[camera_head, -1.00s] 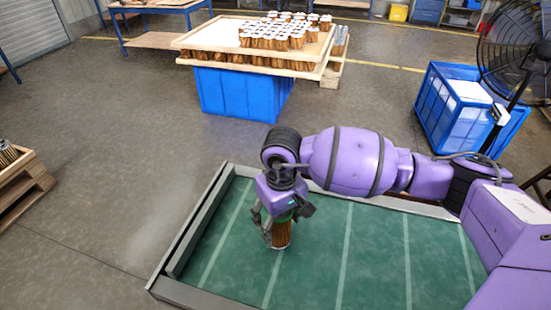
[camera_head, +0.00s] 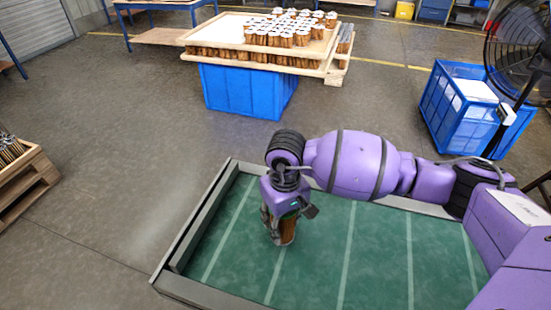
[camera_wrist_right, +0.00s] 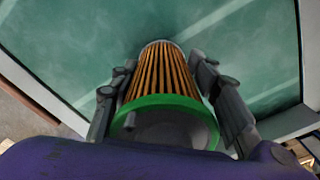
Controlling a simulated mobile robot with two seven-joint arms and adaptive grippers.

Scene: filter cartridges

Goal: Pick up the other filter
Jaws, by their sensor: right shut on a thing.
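A filter (camera_wrist_right: 163,75) with brown pleats and a green end ring shows in the right wrist view, between the two fingers of my right gripper (camera_wrist_right: 165,85). My right gripper (camera_head: 281,228) is shut on it. In the head view the filter (camera_head: 288,231) shows below the gripper, upright, over the green surface (camera_head: 345,270) with pale stripes. I cannot tell whether its lower end touches that surface. My left gripper is not in view.
A grey raised rim (camera_head: 205,222) borders the green surface, which is otherwise clear. Behind stands a blue bin (camera_head: 248,92) under wooden trays with many filters (camera_head: 285,35). A blue crate (camera_head: 465,108) and black fan (camera_head: 520,50) are at right, a wooden pallet (camera_head: 32,180) at left.

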